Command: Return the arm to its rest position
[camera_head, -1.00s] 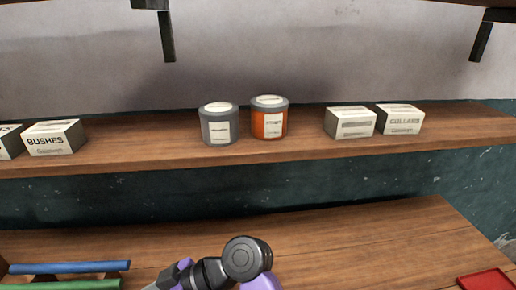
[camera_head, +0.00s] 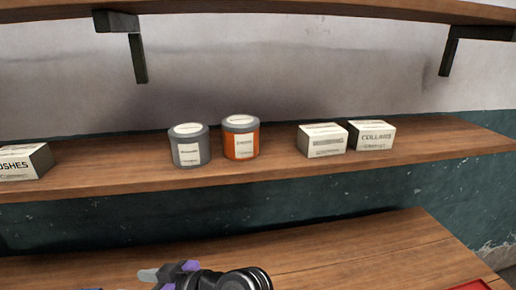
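Part of my arm (camera_head: 235,280) shows at the bottom middle of the head view, dark grey with purple patches, low over the wooden bench. A pale grey piece sticks out at its left end, but I cannot tell whether it is a finger of my gripper. The fingertips are not clearly visible, and nothing held can be made out. The arm is well below the shelf and apart from the things on it.
The wooden shelf (camera_head: 90,189) bears a grey tin (camera_head: 189,146), an orange tin (camera_head: 240,138), two white boxes (camera_head: 322,141) (camera_head: 372,135) and a BUSHES box (camera_head: 22,162). Below, the bench (camera_head: 360,243) is clear at right, except a red object (camera_head: 470,285) at the corner.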

